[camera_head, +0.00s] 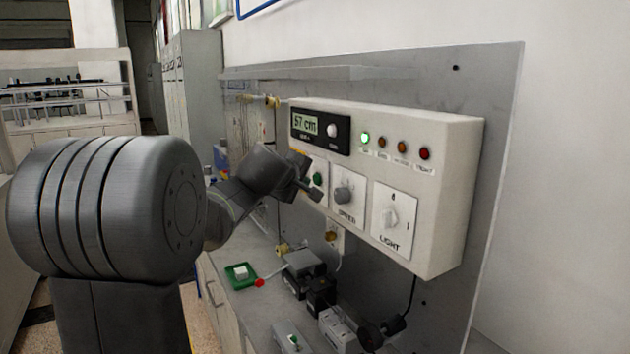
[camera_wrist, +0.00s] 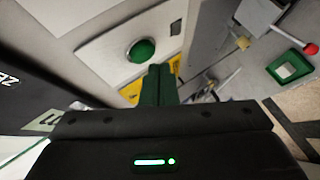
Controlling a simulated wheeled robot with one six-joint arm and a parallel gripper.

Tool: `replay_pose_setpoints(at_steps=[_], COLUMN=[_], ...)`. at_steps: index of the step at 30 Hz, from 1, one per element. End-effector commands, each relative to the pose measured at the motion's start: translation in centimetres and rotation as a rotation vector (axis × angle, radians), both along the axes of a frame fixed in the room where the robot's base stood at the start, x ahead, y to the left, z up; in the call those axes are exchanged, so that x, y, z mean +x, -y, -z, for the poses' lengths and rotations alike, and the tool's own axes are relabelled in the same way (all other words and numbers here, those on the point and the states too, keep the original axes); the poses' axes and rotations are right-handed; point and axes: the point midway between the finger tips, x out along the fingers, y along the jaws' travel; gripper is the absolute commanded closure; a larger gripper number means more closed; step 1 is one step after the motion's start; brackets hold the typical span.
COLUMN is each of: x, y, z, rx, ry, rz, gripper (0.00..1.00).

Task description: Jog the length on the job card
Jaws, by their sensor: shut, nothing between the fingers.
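The white control box (camera_head: 455,190) hangs on a grey panel. Its display (camera_head: 306,124) reads 57 cm, with a white knob (camera_head: 332,131) beside it. A green button (camera_head: 317,179) sits on a white plate below the display, and it also shows in the wrist view (camera_wrist: 141,50). My gripper (camera_head: 312,192) is at that plate, its fingers shut and empty. In the wrist view the shut fingertips (camera_wrist: 158,78) lie just beside and below the button. I cannot tell whether they touch the plate. I cannot make out a job card.
A speed knob (camera_head: 343,195) and a light switch (camera_head: 390,217) are right of the button. A green lamp (camera_head: 365,137) is lit; the other lamps look dim. Below, a green tray with a white block (camera_head: 241,272), a red-tipped lever (camera_head: 260,282) and grey fittings occupy the bench.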

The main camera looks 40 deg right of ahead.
Motion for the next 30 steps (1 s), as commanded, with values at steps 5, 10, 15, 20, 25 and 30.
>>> replay_pose_setpoints(at_steps=[5, 10, 15, 20, 25, 30], x=[-0.09, -0.09, -0.08, -0.10, -0.11, -0.13], y=[0.61, 0.62, 0.63, 0.75, 0.95, 1.16], z=[-0.08, -0.04, -0.03, -0.04, -0.04, -0.03], rx=[0.000, 0.001, 0.000, 0.000, 0.000, -0.001], ry=[0.002, 0.001, 0.000, 0.000, 0.000, -0.001], rz=[0.001, 0.000, 0.000, 0.000, 0.000, 0.000], gripper=[1.00, 1.00, 1.00, 1.00, 1.00, 1.00])
